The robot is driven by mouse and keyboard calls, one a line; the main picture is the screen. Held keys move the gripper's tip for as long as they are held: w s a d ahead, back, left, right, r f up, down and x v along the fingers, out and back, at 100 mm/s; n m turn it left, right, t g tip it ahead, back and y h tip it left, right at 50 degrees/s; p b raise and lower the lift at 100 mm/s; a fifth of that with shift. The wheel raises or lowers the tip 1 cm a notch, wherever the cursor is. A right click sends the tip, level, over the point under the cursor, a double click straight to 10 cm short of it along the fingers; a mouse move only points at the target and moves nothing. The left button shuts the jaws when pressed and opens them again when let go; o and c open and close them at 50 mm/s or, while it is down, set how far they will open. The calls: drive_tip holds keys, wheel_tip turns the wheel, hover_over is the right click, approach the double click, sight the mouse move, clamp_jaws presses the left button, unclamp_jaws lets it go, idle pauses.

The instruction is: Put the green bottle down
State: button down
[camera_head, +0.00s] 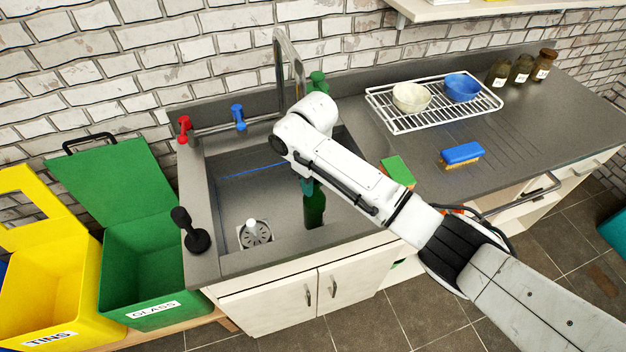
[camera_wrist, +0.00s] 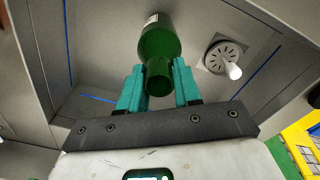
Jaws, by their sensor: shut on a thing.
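The green bottle (camera_head: 315,210) is in the sink basin area, right of the drain, roughly upright below my gripper (camera_head: 307,187). In the wrist view, the green bottle (camera_wrist: 159,38) extends away from my gripper (camera_wrist: 158,86), whose two teal fingers are shut on its neck. A small pale label shows at its far end. I cannot tell whether its base touches the sink floor. My arm hides part of the sink (camera_head: 285,235) and most of my gripper.
A white-handled plug sits at the drain (camera_head: 255,234). A black plunger-like thing (camera_head: 190,230) stands on the left sink rim, and a tap (camera_head: 288,65) behind. A wire rack (camera_head: 435,118) with bowls, a blue brush (camera_head: 462,153) and a sponge (camera_head: 397,170) lie right.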

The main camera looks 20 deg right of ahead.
drive_tip(key=c, duration=0.8)
unclamp_jaws()
drive_tip(key=shift+f, duration=0.1)
wheel_tip(320, 180, up, 12)
drive_tip(key=shift+r, duration=0.15)
